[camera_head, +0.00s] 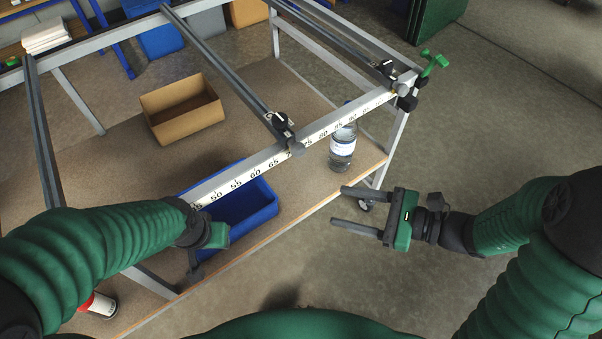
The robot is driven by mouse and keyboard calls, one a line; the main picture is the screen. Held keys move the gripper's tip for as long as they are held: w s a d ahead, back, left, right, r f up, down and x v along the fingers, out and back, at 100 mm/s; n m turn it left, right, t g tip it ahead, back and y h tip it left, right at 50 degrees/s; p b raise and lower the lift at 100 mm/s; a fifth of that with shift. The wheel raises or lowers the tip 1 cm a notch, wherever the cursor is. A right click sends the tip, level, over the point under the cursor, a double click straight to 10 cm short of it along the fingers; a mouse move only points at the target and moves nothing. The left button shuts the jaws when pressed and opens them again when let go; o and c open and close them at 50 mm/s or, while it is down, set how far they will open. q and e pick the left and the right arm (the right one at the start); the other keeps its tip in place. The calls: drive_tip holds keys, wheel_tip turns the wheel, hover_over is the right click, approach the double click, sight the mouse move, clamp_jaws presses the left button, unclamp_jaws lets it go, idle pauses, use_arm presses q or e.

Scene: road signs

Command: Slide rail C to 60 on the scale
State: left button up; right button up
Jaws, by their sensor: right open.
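A metal frame carries a white scale bar (258,165) along its near side, with printed numbers from about 50 up past 85. Several dark rails cross the frame; I cannot read a letter on any, so I cannot tell which is C. The middle rail (222,68) ends at a black knob and clamp (284,130) at about 70. Another rail (330,38) ends near the right corner, and one (43,130) lies at the left. My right gripper (340,206) is open and empty, right of the bar, apart from it. My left gripper (205,250) is near the bar's lower left; its fingers are mostly hidden.
Below the bar, a blue bin (240,208), a cardboard box (181,110) and a clear bottle (342,148) stand on the lower shelf (110,165). A red and white can (98,305) is at lower left. A green handle (432,63) sticks out at the right corner.

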sight(299, 151)
drive_tip(key=w+d+m+t+b, duration=0.1)
drive_tip(key=w+d+m+t, duration=0.2)
drive_tip(key=w+d+t, duration=0.15)
drive_tip(key=x, duration=1.1)
drive_tip(key=r+b+x, duration=0.1)
drive_tip(key=x, duration=0.5)
drive_tip(key=shift+a, duration=0.45)
use_arm(q)
drive_tip(key=x, duration=0.2)
drive_tip(key=s+x, duration=0.1)
drive_tip(key=x, duration=0.1)
drive_tip(key=shift+w+a+f, duration=0.1)
drive_tip(key=shift+a+f, duration=0.05)
drive_tip(key=shift+f, duration=0.15)
use_arm(e)
drive_tip(key=shift+s, duration=0.1)
clamp_jaws()
